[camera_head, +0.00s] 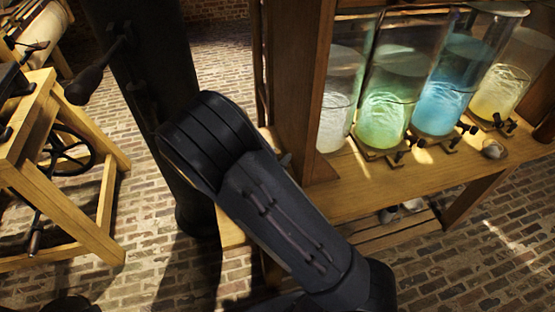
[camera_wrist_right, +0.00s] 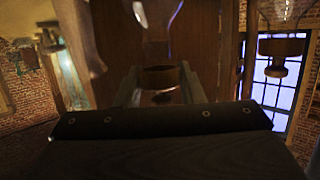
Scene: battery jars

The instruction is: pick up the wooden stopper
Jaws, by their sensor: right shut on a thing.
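In the right wrist view, a small brown round piece, apparently the wooden stopper (camera_wrist_right: 160,78), sits between the fingers of my right gripper (camera_wrist_right: 160,90). The gripper is shut on it. The picture is dark and blurred there, so the stopper's lower part is hard to make out. In the head view, my right arm reaches up from the bottom centre, in front of the wooden post and shelf; its fingertips and the stopper are hidden there. My left gripper is in neither view.
Several glass jars with clear, green (camera_head: 384,112), blue (camera_head: 445,95) and yellow (camera_head: 500,85) liquid stand on a wooden shelf (camera_head: 370,195) at right. A wooden post (camera_head: 295,90) stands left of them. A wooden-framed machine (camera_head: 50,190) is at left. Brick floor shows between.

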